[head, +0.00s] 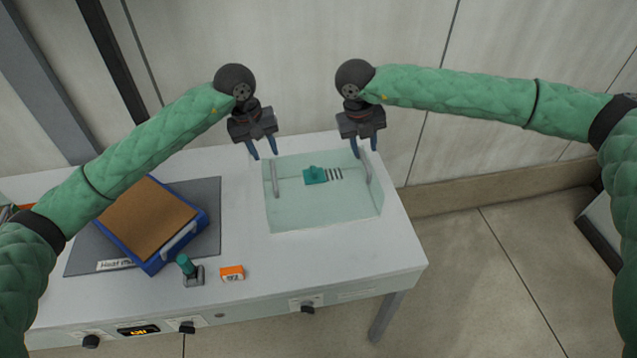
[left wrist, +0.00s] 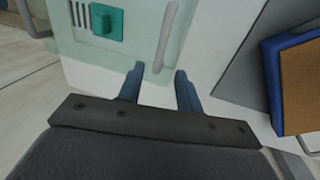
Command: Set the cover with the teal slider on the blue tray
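The pale, see-through cover (head: 310,215) lies on the white table, with a bar handle near its left side and another near its right. Its teal slider (head: 315,175) sits on top beside a row of dark stripes; the slider also shows in the left wrist view (left wrist: 107,21). The blue tray (head: 155,265) with a brown surface stands at an angle on a grey mat, left of the cover. My left gripper (head: 262,148) is open and empty, above the cover's far left corner. My right gripper (head: 364,146) is open above the right handle; contact cannot be told.
The grey mat (head: 84,258) carries a paper label. A small teal-topped valve (head: 190,271) and an orange block (head: 232,273) stand near the table's front. Knobs and a lit display (head: 138,331) are on the front panel. Bare white tabletop (head: 240,215) lies between tray and cover.

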